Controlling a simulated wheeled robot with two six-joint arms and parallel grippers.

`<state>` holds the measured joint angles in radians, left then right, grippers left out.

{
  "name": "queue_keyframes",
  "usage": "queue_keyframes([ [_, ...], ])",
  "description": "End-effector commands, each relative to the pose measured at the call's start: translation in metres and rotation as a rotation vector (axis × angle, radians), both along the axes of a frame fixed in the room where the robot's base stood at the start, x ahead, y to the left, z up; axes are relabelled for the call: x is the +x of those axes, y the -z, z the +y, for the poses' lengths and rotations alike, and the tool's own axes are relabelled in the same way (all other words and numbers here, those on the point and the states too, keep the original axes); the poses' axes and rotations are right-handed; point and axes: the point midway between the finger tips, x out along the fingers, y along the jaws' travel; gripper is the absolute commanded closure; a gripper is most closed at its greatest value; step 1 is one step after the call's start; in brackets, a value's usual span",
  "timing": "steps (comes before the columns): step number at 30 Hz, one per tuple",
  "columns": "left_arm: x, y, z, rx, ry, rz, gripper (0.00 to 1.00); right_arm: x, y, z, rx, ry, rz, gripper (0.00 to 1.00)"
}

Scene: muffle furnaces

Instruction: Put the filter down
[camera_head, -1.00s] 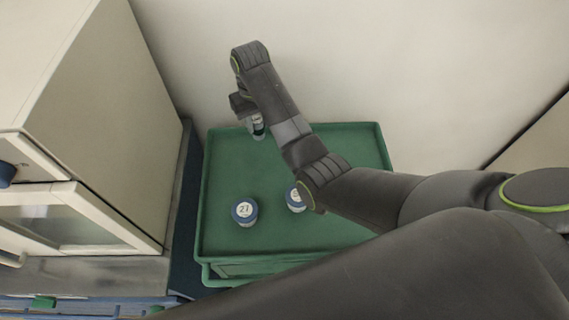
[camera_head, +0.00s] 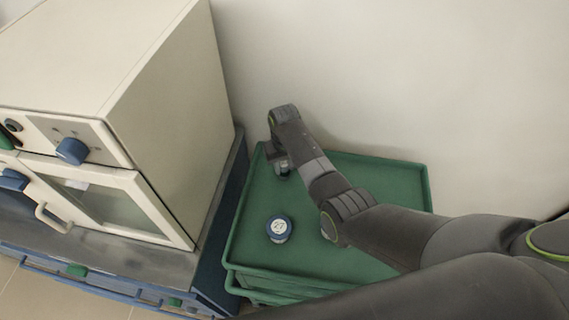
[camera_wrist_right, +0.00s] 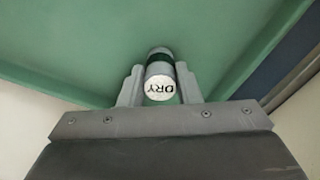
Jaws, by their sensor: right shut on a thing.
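My right gripper (camera_head: 283,164) is over the back-left part of the green tray (camera_head: 250,235). In the right wrist view the right gripper (camera_wrist_right: 160,88) is shut on a small grey cylinder, the filter (camera_wrist_right: 160,69). It has a dark green band and a white end marked "DRY", with one finger on each side. The filter also shows in the head view, small, under the gripper (camera_head: 283,171). I cannot tell whether its base touches the tray. My left gripper is not in view.
My right arm covers the tray's middle. A beige furnace (camera_head: 175,120) stands to the left, and a pale wall (camera_head: 400,80) rises behind.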

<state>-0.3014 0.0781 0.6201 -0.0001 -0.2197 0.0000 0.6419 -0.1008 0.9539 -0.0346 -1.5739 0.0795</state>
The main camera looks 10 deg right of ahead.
Motion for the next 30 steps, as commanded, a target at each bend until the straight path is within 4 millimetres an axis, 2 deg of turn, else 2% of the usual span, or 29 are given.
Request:
queue_keyframes([
  [8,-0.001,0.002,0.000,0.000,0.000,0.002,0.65,0.000,0.003,0.000,0.000,0.000,-0.001,0.93],
  [9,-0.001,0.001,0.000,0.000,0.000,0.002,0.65,0.000,0.002,0.000,0.000,0.000,-0.001,0.65],
  [13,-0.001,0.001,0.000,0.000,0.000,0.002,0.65,0.000,0.002,0.000,0.000,0.000,-0.001,0.48],
  [23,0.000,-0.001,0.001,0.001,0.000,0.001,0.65,0.000,-0.001,0.000,0.000,0.000,-0.001,0.48],
  [26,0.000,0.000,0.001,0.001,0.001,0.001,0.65,0.001,-0.009,0.000,0.001,0.000,-0.004,0.48],
  [30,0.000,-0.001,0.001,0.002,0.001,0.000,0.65,0.001,-0.030,0.000,0.002,0.000,-0.006,0.48],
])
